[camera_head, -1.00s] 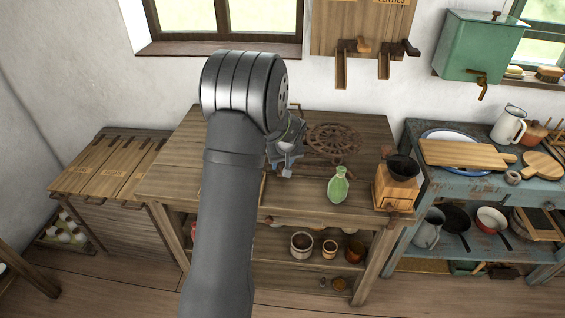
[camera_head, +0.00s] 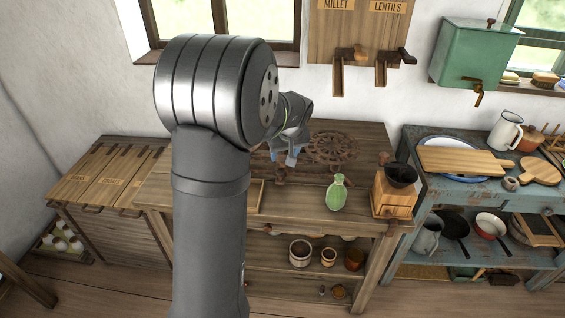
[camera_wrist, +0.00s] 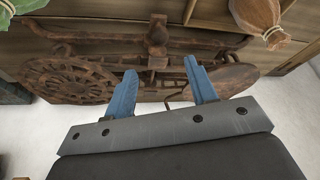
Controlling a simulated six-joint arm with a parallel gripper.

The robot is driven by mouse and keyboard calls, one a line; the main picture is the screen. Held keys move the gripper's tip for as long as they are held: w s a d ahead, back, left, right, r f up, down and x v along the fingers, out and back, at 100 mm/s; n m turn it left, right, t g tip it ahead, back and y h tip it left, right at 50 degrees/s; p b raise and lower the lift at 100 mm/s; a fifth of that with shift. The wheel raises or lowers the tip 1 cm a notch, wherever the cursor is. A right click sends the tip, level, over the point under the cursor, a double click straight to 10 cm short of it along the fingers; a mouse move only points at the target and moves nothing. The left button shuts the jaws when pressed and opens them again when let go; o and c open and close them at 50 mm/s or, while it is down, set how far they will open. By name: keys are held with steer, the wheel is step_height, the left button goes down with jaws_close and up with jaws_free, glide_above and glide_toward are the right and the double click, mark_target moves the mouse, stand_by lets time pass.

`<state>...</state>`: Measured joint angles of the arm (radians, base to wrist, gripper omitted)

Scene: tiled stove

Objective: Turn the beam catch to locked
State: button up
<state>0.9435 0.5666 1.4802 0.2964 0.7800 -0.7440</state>
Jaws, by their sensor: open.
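A central block (camera_wrist: 157,35) sits on the beam, and a thin curved rusty piece (camera_wrist: 176,98) shows between the fingers. I cannot tell which part is the catch or how it is set. My gripper (camera_wrist: 160,75), blue-fingered and open, is over the scale with nothing between its fingertips. It also shows in the head view (camera_head: 290,157).
A blue side table (camera_head: 465,194) holds boards and a jug. Lidded bins (camera_head: 108,180) stand at left. My arm hides the table's left part.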

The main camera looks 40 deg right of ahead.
mark_target(280, 172)
steer(key=v, duration=0.5)
steer(key=shift+s+r, duration=0.15)
steer(key=shift+r, duration=0.2)
steer(key=x, duration=1.7)
steer(key=shift+a+f, duration=0.1)
steer(key=shift+f, duration=0.1)
steer(key=shift+r, duration=0.1)
steer(key=shift+f, duration=0.35)
steer(key=shift+r+m, duration=0.25)
steer(key=shift+m, duration=0.25)
steer(key=shift+w+a+m+g+h, duration=0.1)
steer(key=shift+m+g+h, duration=0.3)
steer(key=shift+m, duration=0.85)
steer(key=shift+w+a+m+g+h, duration=0.1)
steer(key=shift+m+g+h, duration=0.3)
steer(key=shift+m, duration=0.85)
steer(key=v, duration=0.8)
